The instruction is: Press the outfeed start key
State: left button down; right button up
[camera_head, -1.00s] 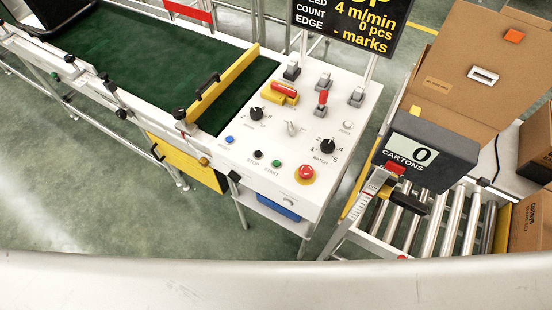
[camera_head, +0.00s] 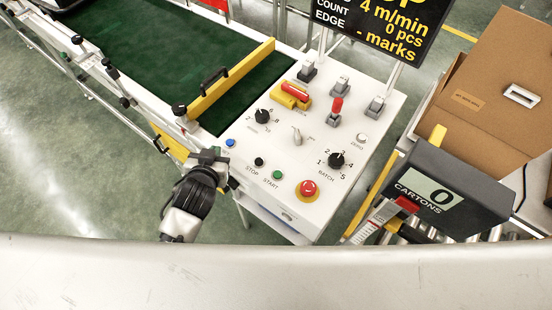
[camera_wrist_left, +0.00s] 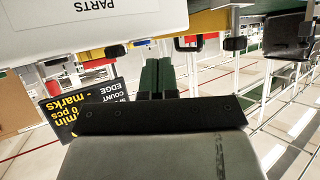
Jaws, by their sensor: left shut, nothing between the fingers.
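The control panel (camera_head: 330,125) carries a green button (camera_head: 277,174) labelled START, which I take for the start key. A black button (camera_head: 259,161) labelled STOP is beside it, and a blue button (camera_head: 230,142) is further left. My left gripper (camera_head: 217,157) is at the panel's left edge, left of the STOP and START buttons and apart from them. In the left wrist view its two fingers (camera_wrist_left: 158,76) are together, with nothing between them. My right gripper is not in view.
A red mushroom button (camera_head: 308,189) and the black BATCH knob (camera_head: 336,160) are right of START. Several switches stand at the panel's back. The green belt (camera_head: 150,65) runs left behind a yellow bar (camera_head: 230,80). The CARTONS counter (camera_head: 440,195) stands right.

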pick_arm(q)
jog(key=w+d+r+m+t+h, duration=0.1)
jog(key=w+d+r+m+h, duration=0.1)
jog(key=d+r+m+h, duration=0.5)
jog(key=w+d+r+m+t+h, duration=0.15)
jog(key=d+r+m+h, duration=0.25)
jog(key=d+r+h, duration=0.75)
jog(key=s+d+r+m+g+y, duration=0.1)
jog(key=s+d+m+g, duration=0.1)
jog(key=s+m+g, duration=0.4)
jog(key=s+d+r+m+g, duration=0.1)
jog(key=d+r+m+g, duration=0.1)
jog(key=m+g, duration=0.7)
jog(key=w+a+f+n+g+y, duration=0.2)
jog(key=a+f+y, duration=0.6)
jog(key=y, duration=0.7)
jog(key=shift+w+a+f+n+b, duration=0.2)
jog(key=shift+a+n+b, duration=0.15)
jog(key=shift+a, duration=0.7)
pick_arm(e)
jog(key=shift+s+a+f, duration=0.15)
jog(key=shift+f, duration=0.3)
pick_arm(q)
jog(key=shift+f+y, duration=0.1)
jog(key=shift+y, duration=0.15)
